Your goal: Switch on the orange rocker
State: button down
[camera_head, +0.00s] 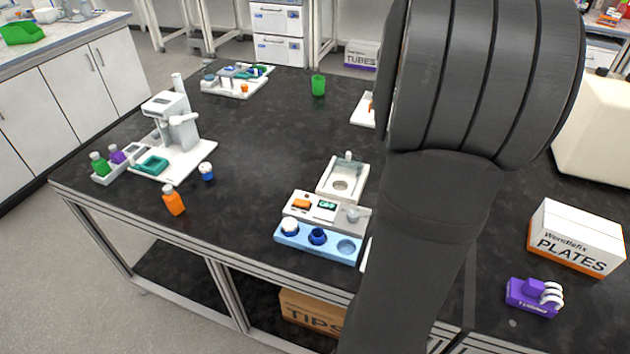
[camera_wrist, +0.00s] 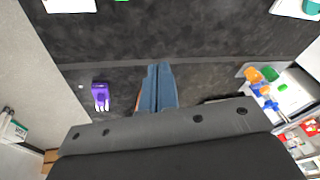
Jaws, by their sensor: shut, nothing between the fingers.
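The orange rocker (camera_head: 301,203) sits at the left of the top face of a white device (camera_head: 337,219) on the black bench. A small green-lit display (camera_head: 326,205) and a round pale knob (camera_head: 353,214) are to its right. The rocker is too small for me to tell its tilt. My gripper (camera_wrist: 157,68) shows in the wrist view as two blue fingers pressed together, with nothing between them. It is over dark bench surface, away from the device. In the head view my arm hides the gripper. I cannot make out the rocker in the wrist view.
A blue rack (camera_head: 290,241) stands in front of the device and a white balance-like unit (camera_head: 330,189) behind it. A PLATES box (camera_head: 575,237) and a purple item (camera_head: 533,296) are at right. The bench's middle left is clear.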

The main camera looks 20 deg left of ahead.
jog(key=s+a+f+m+g, duration=0.1)
jog(key=a+f, duration=0.1)
jog(key=a, duration=0.6)
jog(key=a+f+m, duration=0.1)
jog(key=a+f, duration=0.1)
jog(key=a, duration=0.5)
jog(key=m+g, duration=0.2)
send_over(306, 202)
jog(key=a, duration=0.3)
notch_tip(306, 202, down, 3)
jog(key=f, duration=0.4)
jog(key=d+f, duration=0.1)
jog(key=f, duration=0.4)
jog(key=d+f, duration=0.1)
jog(key=f, duration=0.3)
jog(key=shift+d+f, duration=0.2)
jog(key=shift+f, duration=0.15)
